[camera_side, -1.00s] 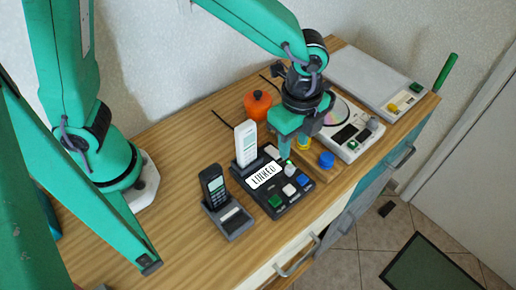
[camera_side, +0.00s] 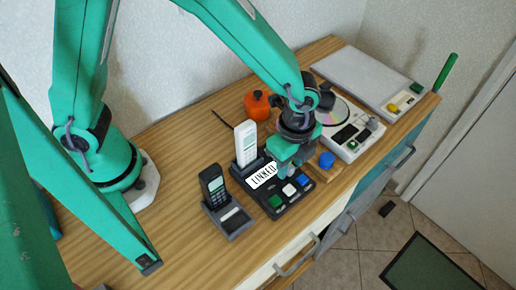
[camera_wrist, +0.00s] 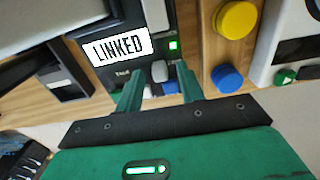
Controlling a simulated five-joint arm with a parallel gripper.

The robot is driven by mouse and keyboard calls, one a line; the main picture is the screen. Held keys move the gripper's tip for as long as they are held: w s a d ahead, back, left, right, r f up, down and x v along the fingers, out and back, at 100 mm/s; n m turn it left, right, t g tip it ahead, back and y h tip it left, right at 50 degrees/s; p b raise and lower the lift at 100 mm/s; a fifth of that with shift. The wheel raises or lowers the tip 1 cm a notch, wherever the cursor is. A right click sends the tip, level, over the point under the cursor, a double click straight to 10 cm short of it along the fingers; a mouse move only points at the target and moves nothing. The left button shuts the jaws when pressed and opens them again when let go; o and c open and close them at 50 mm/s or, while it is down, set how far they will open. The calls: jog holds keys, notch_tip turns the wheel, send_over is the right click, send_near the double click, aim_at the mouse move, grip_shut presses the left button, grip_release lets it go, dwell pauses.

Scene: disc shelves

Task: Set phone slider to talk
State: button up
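The black phone base (camera_side: 262,196) has a white label reading LINKED (camera_side: 264,175), which also shows in the wrist view (camera_wrist: 121,48). A white handset (camera_side: 245,143) stands upright in the cradle at its back. In the wrist view a pale grey knob (camera_wrist: 160,71) sits on the base beside the printed word TALK. It appears to be the slider. My gripper (camera_wrist: 158,72) is over the base with its fingers apart, one on each side of the knob. I cannot tell whether they touch it. In the side view my gripper (camera_side: 285,162) hides the knob.
Green, white and blue buttons line the base's front edge. A black handset (camera_side: 212,184) stands in a separate cradle at left. A blue knob (camera_side: 326,160), an orange pot (camera_side: 257,104) and a disc player (camera_side: 350,135) are close by.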

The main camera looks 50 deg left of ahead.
aim_at(278, 183)
jog(key=shift+f, duration=0.1)
grip_shut()
jog(key=shift+s, duration=1.9)
grip_release()
jog(key=shift+w, duration=0.1)
